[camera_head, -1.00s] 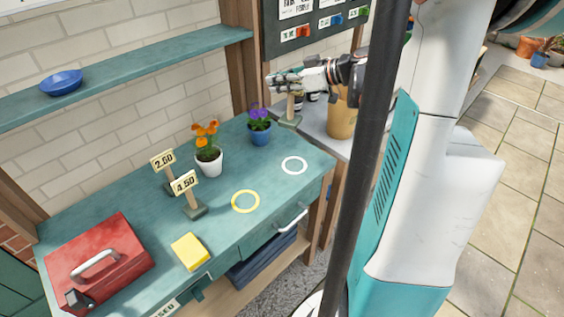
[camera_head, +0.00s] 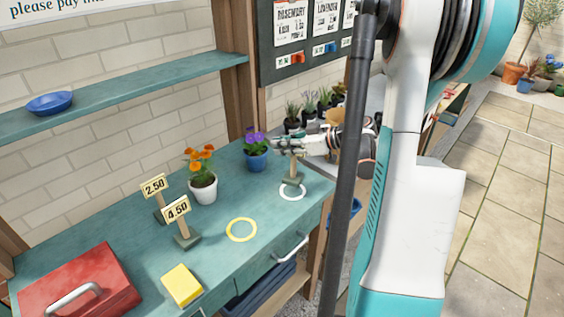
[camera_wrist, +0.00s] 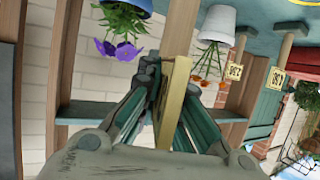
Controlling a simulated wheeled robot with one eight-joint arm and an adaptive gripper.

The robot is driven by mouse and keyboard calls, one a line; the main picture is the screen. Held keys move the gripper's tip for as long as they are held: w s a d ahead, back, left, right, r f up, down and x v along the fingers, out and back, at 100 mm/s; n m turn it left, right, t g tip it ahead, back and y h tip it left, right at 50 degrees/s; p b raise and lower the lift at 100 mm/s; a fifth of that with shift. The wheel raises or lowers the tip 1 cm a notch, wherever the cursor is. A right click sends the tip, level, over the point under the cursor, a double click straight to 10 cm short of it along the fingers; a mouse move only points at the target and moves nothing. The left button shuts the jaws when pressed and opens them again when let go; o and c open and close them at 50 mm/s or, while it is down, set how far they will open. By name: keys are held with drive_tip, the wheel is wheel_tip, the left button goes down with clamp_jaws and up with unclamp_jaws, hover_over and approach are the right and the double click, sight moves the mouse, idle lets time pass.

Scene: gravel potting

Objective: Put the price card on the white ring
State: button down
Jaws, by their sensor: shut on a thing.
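My gripper (camera_head: 290,146) is shut on the wooden post of a price card (camera_head: 293,168), above the right part of the teal table. The card's dark green base (camera_head: 291,181) hangs upright over the back part of the white ring (camera_head: 294,197), covering some of it. I cannot tell whether the base touches the table. The card's face is hidden by the fingers. In the wrist view, the pale post (camera_wrist: 174,100) stands between the fingers (camera_wrist: 170,85).
A purple-flowered blue pot (camera_head: 257,160) stands close left of my gripper. An orange-flowered white pot (camera_head: 203,189), price cards 2.50 (camera_head: 154,186) and 4.50 (camera_head: 176,208), a yellow ring (camera_head: 241,230), a yellow block (camera_head: 182,285) and a red box (camera_head: 80,284) are further left.

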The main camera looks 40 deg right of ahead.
drive_tip(key=shift+f+b, duration=0.75)
drive_tip(key=shift+f, duration=1.45)
drive_tip(key=shift+f, duration=0.1)
drive_tip(key=c, duration=1.8)
unclamp_jaws()
drive_tip(key=p+v, duration=0.3)
drive_tip(key=v, duration=0.9)
